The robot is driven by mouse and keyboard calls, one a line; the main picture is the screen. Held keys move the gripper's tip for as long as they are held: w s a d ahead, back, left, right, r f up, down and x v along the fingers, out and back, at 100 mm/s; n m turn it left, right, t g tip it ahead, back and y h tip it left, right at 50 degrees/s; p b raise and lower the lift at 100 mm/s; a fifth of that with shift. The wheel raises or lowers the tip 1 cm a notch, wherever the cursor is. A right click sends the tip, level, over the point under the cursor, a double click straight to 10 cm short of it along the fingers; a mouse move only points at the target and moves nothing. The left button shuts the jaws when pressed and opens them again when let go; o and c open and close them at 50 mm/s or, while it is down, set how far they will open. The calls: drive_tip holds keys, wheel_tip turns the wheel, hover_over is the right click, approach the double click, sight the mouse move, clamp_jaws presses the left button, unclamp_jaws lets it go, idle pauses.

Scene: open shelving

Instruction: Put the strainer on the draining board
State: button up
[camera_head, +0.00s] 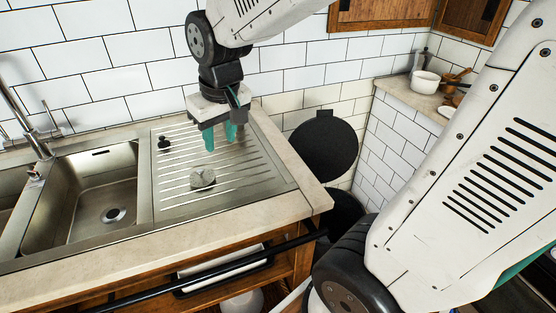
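The draining board (262,180) is the ribbed steel panel to the right of the sink. A small round grey piece (203,178), which looks like the strainer, lies on its ribs near the front middle. My gripper (220,147) hangs above the board with its teal fingers pointing down. The fingers are apart with nothing between them. The grey piece lies below and slightly left of the fingertips, apart from them.
A small black fitting (164,143) stands at the board's back left. The steel sink (85,190) has a round drain. A black bin with a raised lid (324,146) stands to the right. A white pot (425,84) sits on the far counter. Most of the board is clear.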

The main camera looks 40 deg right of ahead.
drive_tip(key=s+d+r, duration=0.1)
drive_tip(key=s, duration=0.8)
drive_tip(key=s+r+g, duration=0.1)
drive_tip(key=s, duration=0.8)
drive_tip(key=shift+d+r+m, duration=0.3)
drive_tip(key=shift+d+r, duration=0.05)
drive_tip(key=shift+d, duration=0.05)
